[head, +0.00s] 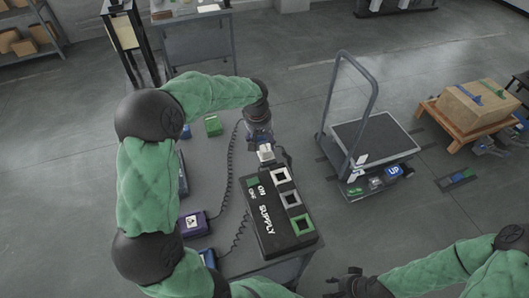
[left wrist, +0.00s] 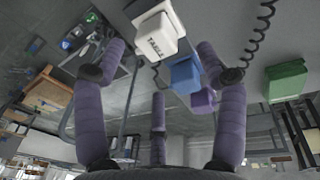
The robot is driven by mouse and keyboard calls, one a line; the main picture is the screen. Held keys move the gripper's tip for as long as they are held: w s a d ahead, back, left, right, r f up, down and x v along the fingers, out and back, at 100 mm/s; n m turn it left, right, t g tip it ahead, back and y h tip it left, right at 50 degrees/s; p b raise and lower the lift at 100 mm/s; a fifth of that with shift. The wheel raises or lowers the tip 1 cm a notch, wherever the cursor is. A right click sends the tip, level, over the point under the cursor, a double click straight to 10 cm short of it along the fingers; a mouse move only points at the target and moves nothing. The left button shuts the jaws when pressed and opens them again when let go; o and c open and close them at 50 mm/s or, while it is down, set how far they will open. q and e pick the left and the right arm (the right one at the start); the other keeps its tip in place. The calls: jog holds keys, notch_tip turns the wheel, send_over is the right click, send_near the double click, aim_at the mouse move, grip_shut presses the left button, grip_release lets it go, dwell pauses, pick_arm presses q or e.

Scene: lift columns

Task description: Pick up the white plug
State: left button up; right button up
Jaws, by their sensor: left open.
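The white plug (head: 266,153) shows just below my left gripper (head: 268,146) in the head view, near the top end of the black supply box (head: 263,228). In the left wrist view the white plug (left wrist: 156,37) is a block lettered "TABLE", ahead of the spread fingers of my left gripper (left wrist: 162,75). That gripper is open with nothing between its fingers. I cannot tell the exact gap to the plug. My right gripper (head: 352,283) is at the bottom edge of the head view, dark and partly cut off.
The supply box has white, grey and green square sockets. Purple (head: 193,224) and green (head: 213,125) blocks sit on the grey table, with coiled cords nearby. A trolley (head: 372,138) stands to the right, and a cardboard box (head: 476,103) on a wooden stand beyond it.

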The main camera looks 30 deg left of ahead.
aim_at(266, 148)
pick_arm(q)
jog(key=shift+w+a+f, duration=0.1)
jog(key=shift+w+f, duration=0.05)
jog(key=shift+f, duration=0.7)
jog(key=f+b, duration=0.1)
jog(key=f, duration=0.2)
jog(key=w+f+b, duration=0.1)
jog(key=f, duration=0.1)
jog(key=shift+d+b, duration=0.3)
jog(key=shift+r, duration=0.1)
jog(key=c, duration=1.1)
